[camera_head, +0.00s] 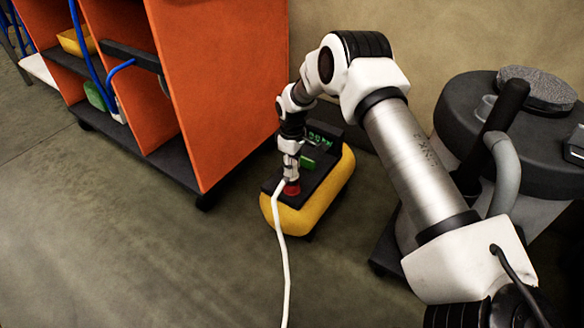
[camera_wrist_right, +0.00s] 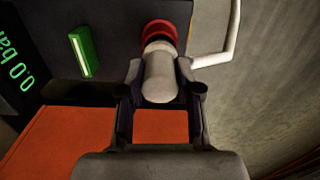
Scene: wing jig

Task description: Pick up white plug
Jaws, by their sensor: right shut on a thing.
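The white plug (camera_wrist_right: 160,78) sits between the two fingers of my right gripper (camera_wrist_right: 159,70), which is shut on it. The far end of the plug meets a red round socket (camera_wrist_right: 158,33); I cannot tell how deep it sits in it. In the head view my right gripper (camera_head: 291,168) points down at the red socket (camera_head: 291,188) on top of a yellow and black box (camera_head: 288,217). A white cable (camera_head: 281,245) hangs from the plug down to the floor. The plug itself is mostly hidden there. My left gripper is not in view.
The box has a green display (camera_wrist_right: 20,72) reading 0.0 bar and a green switch (camera_wrist_right: 84,51). An orange shelf unit (camera_head: 222,85) stands left of the box. A grey drum-shaped machine (camera_head: 470,115) stands at right. The floor at front left is clear.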

